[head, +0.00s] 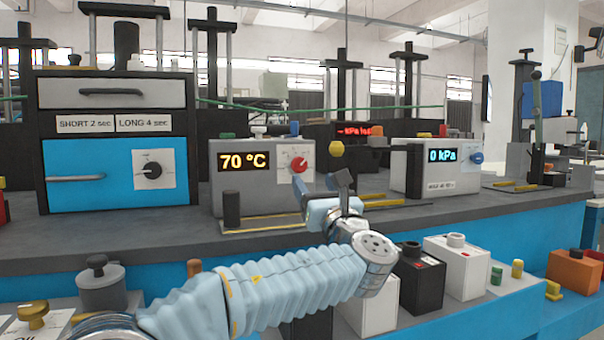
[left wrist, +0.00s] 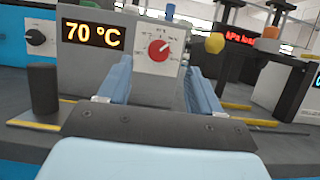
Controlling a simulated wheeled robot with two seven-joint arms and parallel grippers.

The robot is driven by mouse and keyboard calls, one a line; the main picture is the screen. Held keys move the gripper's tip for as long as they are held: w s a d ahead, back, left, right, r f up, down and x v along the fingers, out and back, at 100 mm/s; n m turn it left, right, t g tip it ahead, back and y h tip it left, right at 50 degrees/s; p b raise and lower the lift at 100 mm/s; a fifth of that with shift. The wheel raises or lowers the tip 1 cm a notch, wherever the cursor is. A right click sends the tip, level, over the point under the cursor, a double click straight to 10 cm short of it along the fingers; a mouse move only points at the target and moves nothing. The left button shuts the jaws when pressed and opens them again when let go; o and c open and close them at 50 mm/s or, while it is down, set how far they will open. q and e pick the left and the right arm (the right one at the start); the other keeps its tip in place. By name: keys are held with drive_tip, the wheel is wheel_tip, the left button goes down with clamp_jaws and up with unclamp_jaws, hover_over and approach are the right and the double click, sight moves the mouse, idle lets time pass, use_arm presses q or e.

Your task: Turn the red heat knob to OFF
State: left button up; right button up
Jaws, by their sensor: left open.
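The red heat knob (head: 299,165) sits on a white dial plate on the front of a grey heater box (head: 228,190). The box display reads 70 °C. In the left wrist view the knob (left wrist: 158,50) shows between my fingers, farther off, with its pointer toward the upper right; the dial lettering is too small to read. My left gripper (head: 322,182) is open and empty, just in front of the box and slightly right of and below the knob. In the left wrist view its two fingers (left wrist: 158,85) stand wide apart, not touching the knob. My right gripper is not in view.
A black cylinder (head: 232,209) stands before the box's left side. A blue cabinet with a black knob (head: 153,170) is at left. A white 0 kPa box (head: 414,168) with a blue knob stands at right. A yellow knob (head: 336,149) is close to the gripper's right.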

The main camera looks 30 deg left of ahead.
sight(300, 168)
use_arm(q)
drive_tip(key=x, duration=0.2)
drive_tip(key=f+x, duration=0.1)
drive_tip(key=x, duration=0.5)
drive_tip(key=shift+w+a+f+p, duration=0.15)
drive_tip(key=shift+w+a+p, duration=0.05)
drive_tip(key=shift+w+p, duration=0.1)
drive_tip(key=c, duration=1.1)
drive_tip(key=shift+o, duration=0.2)
